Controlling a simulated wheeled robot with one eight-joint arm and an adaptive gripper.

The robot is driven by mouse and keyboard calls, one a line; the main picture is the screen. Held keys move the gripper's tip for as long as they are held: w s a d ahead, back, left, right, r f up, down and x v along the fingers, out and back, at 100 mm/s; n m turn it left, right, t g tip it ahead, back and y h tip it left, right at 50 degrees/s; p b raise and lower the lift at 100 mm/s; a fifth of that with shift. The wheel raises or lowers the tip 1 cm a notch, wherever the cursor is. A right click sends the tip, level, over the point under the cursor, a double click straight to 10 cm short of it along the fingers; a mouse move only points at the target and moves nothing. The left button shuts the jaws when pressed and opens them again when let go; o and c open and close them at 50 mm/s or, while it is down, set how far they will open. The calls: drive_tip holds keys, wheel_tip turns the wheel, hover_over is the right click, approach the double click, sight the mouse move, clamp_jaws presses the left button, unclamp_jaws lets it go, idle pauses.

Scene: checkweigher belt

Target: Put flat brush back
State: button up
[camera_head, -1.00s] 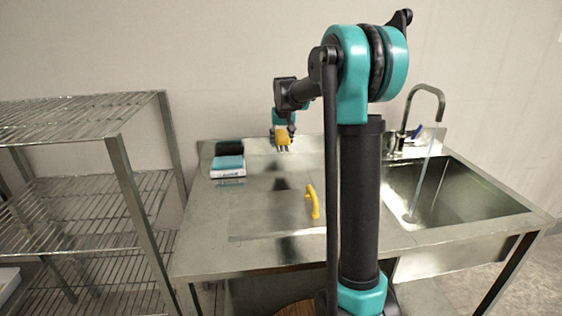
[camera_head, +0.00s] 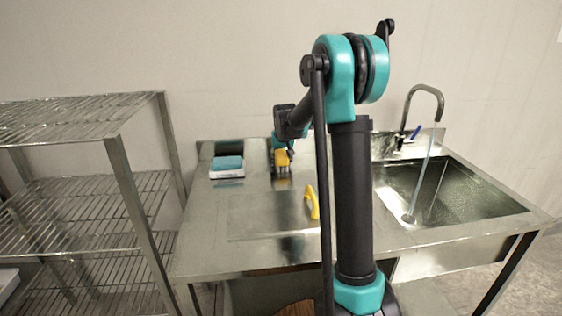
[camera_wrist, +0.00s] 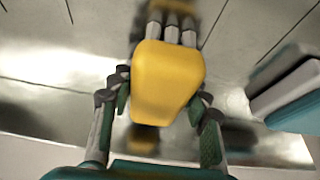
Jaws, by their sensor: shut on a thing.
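A yellow flat brush (camera_head: 281,157) is held by my gripper (camera_head: 281,148) over the back middle of the steel counter. In the wrist view the brush's yellow body (camera_wrist: 166,82) fills the space between the two fingers of my gripper (camera_wrist: 160,103). Several pale grey tufts stick out from its far end. My gripper is shut on it. A dark reflection shows on the steel below the brush in the head view. I cannot tell how far its tufts are from the counter.
A yellow curved-handled thing (camera_head: 312,202) lies on the counter (camera_head: 215,215) to the right. A blue-topped white block (camera_head: 227,166) lies at the back left. The sink (camera_head: 465,192) with running tap (camera_head: 428,92) is right. A wire rack (camera_head: 85,185) stands left.

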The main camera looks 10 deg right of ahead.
drive_tip(key=o, duration=1)
drive_tip(key=shift+f, duration=0.1)
drive_tip(key=v, duration=1.2)
